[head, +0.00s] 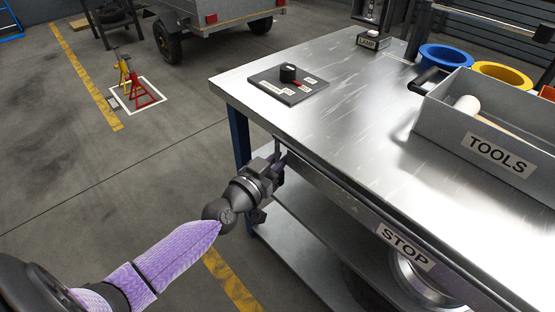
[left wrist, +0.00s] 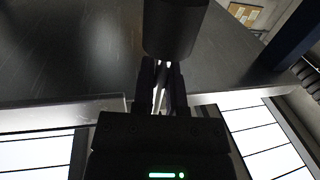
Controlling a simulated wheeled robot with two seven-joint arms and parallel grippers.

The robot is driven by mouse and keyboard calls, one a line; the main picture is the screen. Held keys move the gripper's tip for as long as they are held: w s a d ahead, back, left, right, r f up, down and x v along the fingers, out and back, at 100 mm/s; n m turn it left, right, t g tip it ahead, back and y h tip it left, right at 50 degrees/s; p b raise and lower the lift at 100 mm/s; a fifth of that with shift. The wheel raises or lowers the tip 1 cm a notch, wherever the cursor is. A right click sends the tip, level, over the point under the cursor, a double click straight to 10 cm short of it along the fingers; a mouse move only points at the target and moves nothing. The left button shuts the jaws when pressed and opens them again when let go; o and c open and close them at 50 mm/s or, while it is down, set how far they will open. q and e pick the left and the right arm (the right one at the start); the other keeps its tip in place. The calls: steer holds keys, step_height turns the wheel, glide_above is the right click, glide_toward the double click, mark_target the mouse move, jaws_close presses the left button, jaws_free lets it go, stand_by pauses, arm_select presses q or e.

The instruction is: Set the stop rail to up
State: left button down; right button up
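The stop rail (head: 349,197) is a dark bar along the table's front edge. A white STOP label (head: 405,247) sits on the front side, below the tabletop edge. My left gripper (head: 279,163) is at the left end of that edge, near the table corner, close to a short upright piece there. In the left wrist view its fingers (left wrist: 163,88) are near each other with a bright strip between them, below a dark round-ended part. Whether they hold the rail cannot be told. My right gripper is not in view.
A lower shelf (head: 300,235) lies below. Floor to the left is clear up to red and yellow stands (head: 139,93).

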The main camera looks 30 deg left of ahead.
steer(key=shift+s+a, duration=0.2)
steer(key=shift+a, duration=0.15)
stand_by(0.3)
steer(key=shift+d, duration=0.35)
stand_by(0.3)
